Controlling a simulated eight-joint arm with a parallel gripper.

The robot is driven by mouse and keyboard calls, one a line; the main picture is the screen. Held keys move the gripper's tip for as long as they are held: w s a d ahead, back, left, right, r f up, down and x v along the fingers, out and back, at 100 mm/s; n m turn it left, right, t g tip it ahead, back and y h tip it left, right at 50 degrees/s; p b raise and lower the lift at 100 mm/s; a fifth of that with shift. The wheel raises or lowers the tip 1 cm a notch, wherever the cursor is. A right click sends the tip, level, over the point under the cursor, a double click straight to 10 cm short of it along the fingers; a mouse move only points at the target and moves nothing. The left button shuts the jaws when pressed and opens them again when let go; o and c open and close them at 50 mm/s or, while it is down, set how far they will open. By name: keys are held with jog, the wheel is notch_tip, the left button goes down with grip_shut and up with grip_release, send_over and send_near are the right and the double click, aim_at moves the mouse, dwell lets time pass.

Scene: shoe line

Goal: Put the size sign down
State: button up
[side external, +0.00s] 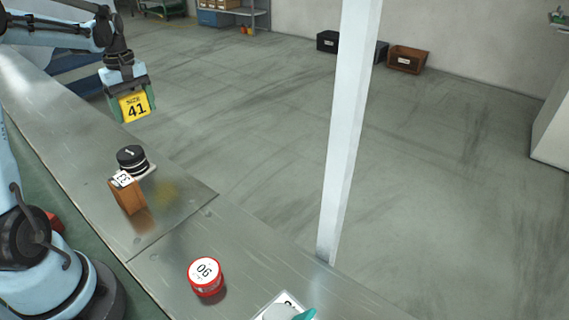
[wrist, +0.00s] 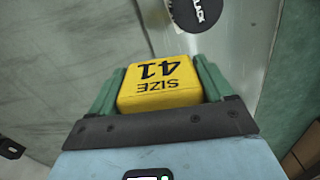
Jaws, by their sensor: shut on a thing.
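A black round tin (side external: 131,158) stands by a brown block (side external: 128,195) with a white tag. The tin, lettered "BLACK", shows in the wrist view (wrist: 196,12). A red tin marked 06 (side external: 206,277) stands nearer. A white post (side external: 350,130) rises beside the bench.

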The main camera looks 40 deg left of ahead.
jog(key=n, duration=0.1)
send_over(110, 149)
notch_tip(110, 149, down, 8)
jog(key=shift+r, duration=0.15)
jog(key=shift+f, duration=1.95)
jog(key=shift+f, duration=0.15)
jog(key=o, duration=1)
